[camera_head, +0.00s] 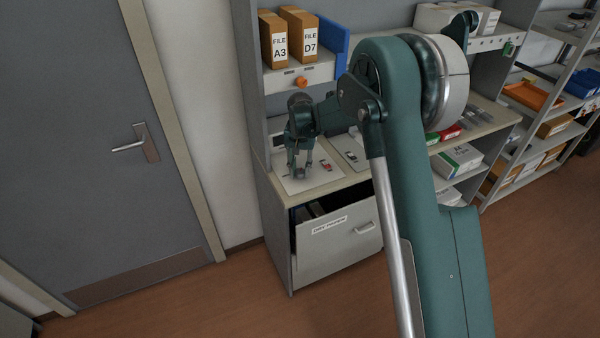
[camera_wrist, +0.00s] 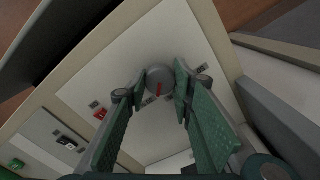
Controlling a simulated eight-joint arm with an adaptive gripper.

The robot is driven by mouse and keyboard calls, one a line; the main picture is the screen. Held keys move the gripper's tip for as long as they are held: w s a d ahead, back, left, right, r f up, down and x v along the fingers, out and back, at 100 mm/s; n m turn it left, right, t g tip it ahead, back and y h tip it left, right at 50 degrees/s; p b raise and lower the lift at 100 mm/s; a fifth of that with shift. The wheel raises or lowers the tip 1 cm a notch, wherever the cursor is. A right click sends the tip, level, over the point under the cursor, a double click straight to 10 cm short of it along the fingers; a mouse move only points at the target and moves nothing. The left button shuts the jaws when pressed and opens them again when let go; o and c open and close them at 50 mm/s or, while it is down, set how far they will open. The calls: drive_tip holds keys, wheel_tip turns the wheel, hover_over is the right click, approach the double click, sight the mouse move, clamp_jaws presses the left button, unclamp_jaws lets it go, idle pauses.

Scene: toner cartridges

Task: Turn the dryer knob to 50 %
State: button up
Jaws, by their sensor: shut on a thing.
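The knob (camera_wrist: 158,76) is a round grey dial with a red pointer line, on a white panel (camera_wrist: 112,72). In the wrist view the red line runs from near the knob's middle towards the lower edge of the picture. My gripper (camera_wrist: 160,82) has its two green fingers on either side of the knob, shut on it. Small marks sit around the knob, too small to read. In the head view my gripper (camera_head: 301,172) points down at the white panel (camera_head: 297,186) on the counter and mostly hides the knob.
A red switch (camera_head: 325,167) sits on the panel beside my gripper. A grey panel (camera_head: 350,151) with switches lies to the right. Below, a labelled drawer (camera_head: 340,244) stands partly open.

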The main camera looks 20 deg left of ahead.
sight(300, 171)
drive_tip(key=n+b, duration=0.2)
drive_tip(key=n, duration=0.2)
drive_tip(key=shift+f, duration=0.1)
drive_tip(key=n+b, duration=0.2)
drive_tip(key=n, duration=0.4)
drive_tip(key=n+b, duration=0.1)
drive_tip(key=n, duration=0.4)
drive_tip(key=n+b, duration=0.1)
drive_tip(key=n, duration=0.4)
drive_tip(key=shift+n, duration=0.4)
drive_tip(key=o, duration=0.9)
drive_tip(key=shift+r, duration=0.25)
wheel_tip(300, 171, up, 12)
